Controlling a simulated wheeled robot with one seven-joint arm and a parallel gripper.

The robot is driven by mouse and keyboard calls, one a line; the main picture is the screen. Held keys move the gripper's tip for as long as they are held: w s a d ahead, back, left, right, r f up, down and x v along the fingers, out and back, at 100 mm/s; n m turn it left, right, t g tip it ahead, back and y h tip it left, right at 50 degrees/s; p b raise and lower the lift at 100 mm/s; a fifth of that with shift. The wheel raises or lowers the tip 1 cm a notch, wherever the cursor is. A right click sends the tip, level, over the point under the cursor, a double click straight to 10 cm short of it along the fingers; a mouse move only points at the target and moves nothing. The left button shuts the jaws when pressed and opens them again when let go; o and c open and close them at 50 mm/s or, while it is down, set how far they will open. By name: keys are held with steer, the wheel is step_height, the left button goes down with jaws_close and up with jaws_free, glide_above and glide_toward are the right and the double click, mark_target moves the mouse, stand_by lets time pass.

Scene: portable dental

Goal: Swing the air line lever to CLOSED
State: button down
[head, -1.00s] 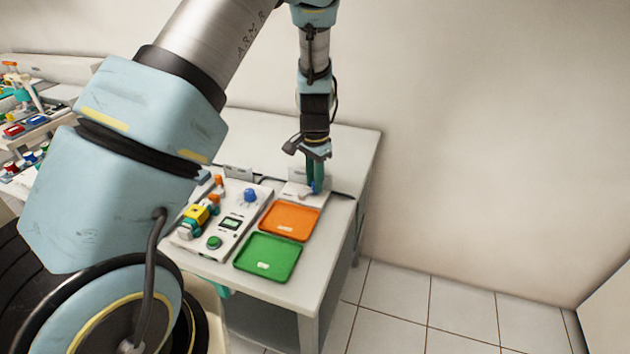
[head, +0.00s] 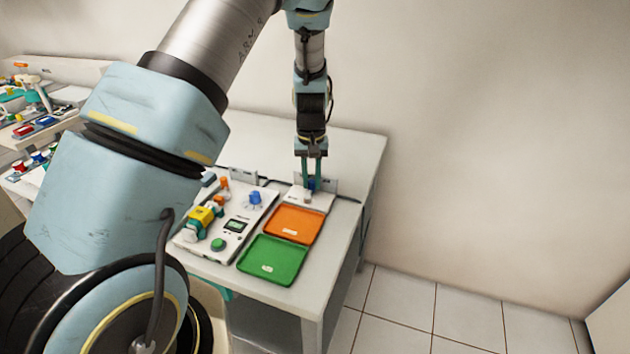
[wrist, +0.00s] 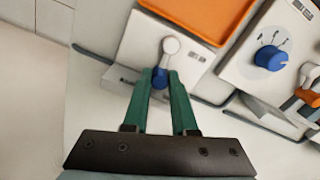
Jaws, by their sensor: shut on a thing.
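The air line lever has a round grey hub (wrist: 171,45) on a small white panel (wrist: 135,45) and a blue handle end (wrist: 159,78). My gripper (wrist: 165,77) is shut on the blue end, with one green finger on each side. In the wrist view the lever runs from the hub down and slightly left. In the head view my gripper (head: 312,183) reaches down onto the panel behind the orange tray, and the fingers partly hide the lever. Small markings on the panel are too small to read as OPEN or CLOSED.
An orange tray (head: 293,225) is in front of the lever panel, and a green tray (head: 272,260) is nearer. Left of them is a white control panel with a blue knob (head: 255,198) and a green button (head: 218,244). The wall is behind the table.

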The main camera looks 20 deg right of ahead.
steer(key=n, duration=0.2)
steer(key=a+n, duration=0.1)
steer(key=w+n, duration=0.1)
steer(key=n, duration=0.1)
steer(key=shift+a+n, duration=0.3)
steer(key=shift+a, duration=0.05)
stand_by(0.5)
steer(key=c, duration=0.7)
jaws_free()
steer(key=shift+s+a, duration=0.1)
